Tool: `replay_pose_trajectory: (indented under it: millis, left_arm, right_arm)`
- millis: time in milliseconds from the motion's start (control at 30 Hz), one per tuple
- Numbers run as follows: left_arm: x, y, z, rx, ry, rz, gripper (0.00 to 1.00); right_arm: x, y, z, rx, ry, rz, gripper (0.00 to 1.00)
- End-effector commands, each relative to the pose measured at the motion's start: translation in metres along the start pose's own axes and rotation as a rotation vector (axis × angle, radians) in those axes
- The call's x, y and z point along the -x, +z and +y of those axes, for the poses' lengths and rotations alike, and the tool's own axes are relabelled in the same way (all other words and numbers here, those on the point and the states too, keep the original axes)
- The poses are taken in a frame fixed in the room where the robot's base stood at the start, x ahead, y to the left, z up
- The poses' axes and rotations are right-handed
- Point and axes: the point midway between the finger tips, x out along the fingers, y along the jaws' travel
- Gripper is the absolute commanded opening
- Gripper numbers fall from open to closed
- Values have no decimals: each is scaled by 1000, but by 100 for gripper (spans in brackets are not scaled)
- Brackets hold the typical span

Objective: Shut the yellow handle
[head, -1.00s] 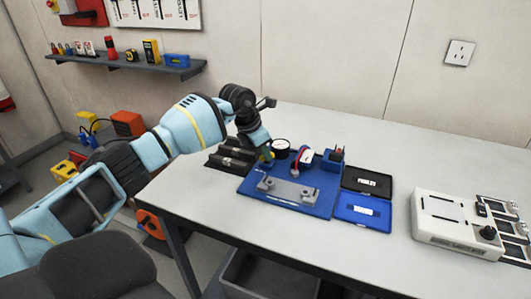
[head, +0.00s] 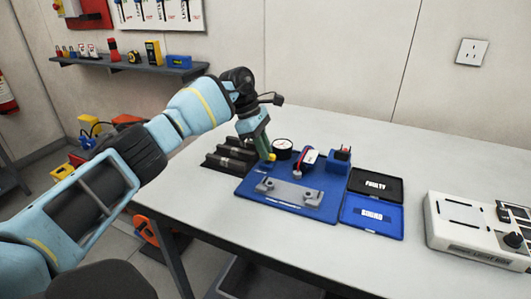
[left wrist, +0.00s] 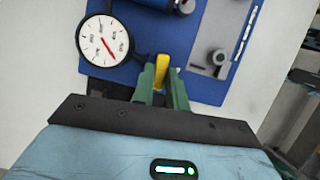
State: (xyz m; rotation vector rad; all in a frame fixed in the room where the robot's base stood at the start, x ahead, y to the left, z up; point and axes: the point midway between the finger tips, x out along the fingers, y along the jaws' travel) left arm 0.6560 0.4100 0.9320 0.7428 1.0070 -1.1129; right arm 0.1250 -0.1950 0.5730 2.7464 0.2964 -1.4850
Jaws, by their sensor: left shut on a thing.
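The yellow handle (head: 271,157) is at the back left of a blue fixture board (head: 247,194) on the table. My left gripper (head: 266,154) reaches down to it from above. In the left wrist view the handle (left wrist: 161,67) stands between the green fingers of my left gripper (left wrist: 162,82), which is shut on it. The fingers hide its lower part in that view. A round dial gauge (head: 282,148) with a red needle is just to the right of the handle; it is also in the left wrist view (left wrist: 104,40). My right gripper is not in view.
A grey metal bracket (head: 290,193) lies at the front of the board. Dark V-shaped blocks (head: 228,156) stand left of it. The table's back is clear.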

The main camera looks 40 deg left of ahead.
Motion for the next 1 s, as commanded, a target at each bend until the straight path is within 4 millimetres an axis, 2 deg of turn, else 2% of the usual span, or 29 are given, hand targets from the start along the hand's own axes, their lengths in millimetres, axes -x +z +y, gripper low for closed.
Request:
replay_pose_trajectory:
  millis: [200,700,733,800,900,1000]
  left_arm:
    - [-1,0,1,-57,-24,2,0]
    - [0,0,1,-75,-31,3,0]
    - [0,0,1,-75,-31,3,16]
    - [0,0,1,-75,-31,3,25]
    - [0,0,1,-74,-31,3,36]
    - [0,0,1,-74,-31,2,36]
  right_arm:
    - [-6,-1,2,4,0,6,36]
    - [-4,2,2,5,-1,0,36]
    - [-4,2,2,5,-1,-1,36]
    - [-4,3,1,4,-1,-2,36]
    - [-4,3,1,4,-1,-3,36]
    - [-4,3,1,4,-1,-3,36]
